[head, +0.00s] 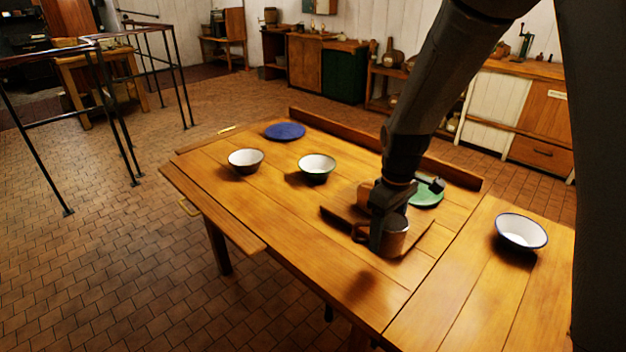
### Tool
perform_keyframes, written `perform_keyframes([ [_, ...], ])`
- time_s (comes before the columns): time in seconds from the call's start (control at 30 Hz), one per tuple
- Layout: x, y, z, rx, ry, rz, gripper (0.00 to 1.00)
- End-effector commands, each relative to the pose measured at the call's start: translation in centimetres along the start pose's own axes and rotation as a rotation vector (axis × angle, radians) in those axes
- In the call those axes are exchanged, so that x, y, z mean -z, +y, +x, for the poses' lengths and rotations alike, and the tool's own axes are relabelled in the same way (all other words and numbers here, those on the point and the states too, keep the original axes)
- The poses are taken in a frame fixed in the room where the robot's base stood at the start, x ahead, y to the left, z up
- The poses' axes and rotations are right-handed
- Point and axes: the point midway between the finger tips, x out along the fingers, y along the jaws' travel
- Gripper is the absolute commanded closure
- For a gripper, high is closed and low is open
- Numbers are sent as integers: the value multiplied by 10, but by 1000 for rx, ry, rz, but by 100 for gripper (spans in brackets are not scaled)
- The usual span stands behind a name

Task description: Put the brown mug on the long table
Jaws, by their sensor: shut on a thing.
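The brown mug (396,241) is in the head view at the right part of the long wooden table (260,215). My gripper (384,235) comes down from above and is shut on the mug at its left side. The mug looks upright, with its handle toward the left. It is at or just above the tabletop; I cannot tell whether its base touches the wood. The gripper hides part of the mug.
A green plate (428,193) lies just behind the gripper. A green bowl (317,168), a dark bowl (245,160) and a blue plate (285,131) are farther left. A white bowl (521,231) stands at the right. The table's front left is clear.

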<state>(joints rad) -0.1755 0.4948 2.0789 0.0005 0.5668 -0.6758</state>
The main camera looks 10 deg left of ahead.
Motion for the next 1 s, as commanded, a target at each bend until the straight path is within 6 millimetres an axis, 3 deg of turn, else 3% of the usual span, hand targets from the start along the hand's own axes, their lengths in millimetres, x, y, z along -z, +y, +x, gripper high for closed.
perform_keyframes([
  [0.03,14,-11,-2,-2,3,-132,66],
  [0.2,38,-41,-15,-1,1,-522,66],
  [0.4,52,-61,-24,0,0,-785,66],
  [0.53,53,-65,-18,4,-2,-841,66],
  [0.8,52,-65,24,4,-2,-845,66],
  [1.0,52,-65,42,4,-2,-843,66],
])
